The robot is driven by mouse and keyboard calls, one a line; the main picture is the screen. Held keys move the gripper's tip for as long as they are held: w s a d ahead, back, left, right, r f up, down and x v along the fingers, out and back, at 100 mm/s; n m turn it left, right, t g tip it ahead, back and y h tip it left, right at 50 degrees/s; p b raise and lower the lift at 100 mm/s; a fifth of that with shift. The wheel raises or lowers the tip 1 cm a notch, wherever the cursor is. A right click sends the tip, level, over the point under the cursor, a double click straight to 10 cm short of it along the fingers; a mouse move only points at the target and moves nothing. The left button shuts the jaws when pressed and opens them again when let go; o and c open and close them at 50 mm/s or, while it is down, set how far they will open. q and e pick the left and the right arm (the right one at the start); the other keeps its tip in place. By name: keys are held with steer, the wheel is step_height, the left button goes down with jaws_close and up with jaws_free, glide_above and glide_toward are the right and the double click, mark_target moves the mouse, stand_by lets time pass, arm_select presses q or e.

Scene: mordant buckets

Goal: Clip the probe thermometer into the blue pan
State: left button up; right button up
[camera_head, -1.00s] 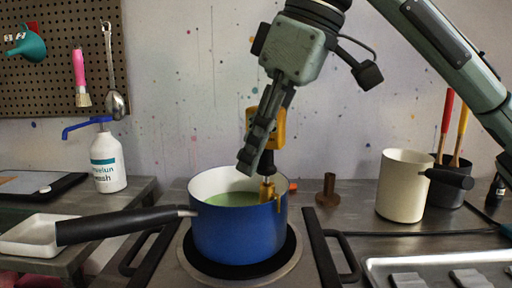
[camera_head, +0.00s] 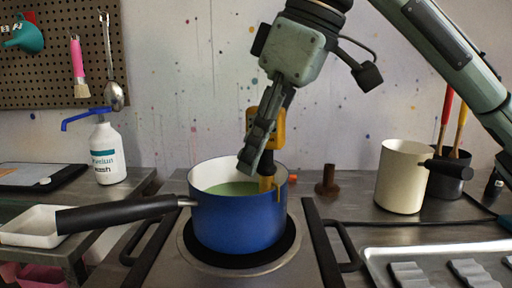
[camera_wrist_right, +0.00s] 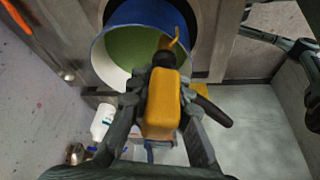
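The blue pan (camera_head: 240,222) stands on the hob with its black handle pointing left and pale green liquid inside. My right gripper (camera_head: 258,150) is above the pan's right part, pointing down. It is shut on the yellow body of the probe thermometer (camera_head: 279,128). In the right wrist view the thermometer (camera_wrist_right: 161,108) sits between both fingers. Its dark neck and brass clip are at the pan's right rim, with the clip overlapping the wall. I cannot tell if the clip is seated on the rim. My left gripper is not in view.
A cream pot (camera_head: 401,178) and a dark pot with brushes (camera_head: 448,178) stand at right. A brown fitting (camera_head: 328,181) is just right of the pan. A metal tray (camera_head: 385,252) lies front right. A white bottle (camera_head: 107,152) and white tray (camera_head: 32,228) are left.

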steer(key=o, duration=0.6)
steer(key=v, duration=1.2)
steer(key=shift+a, duration=0.1)
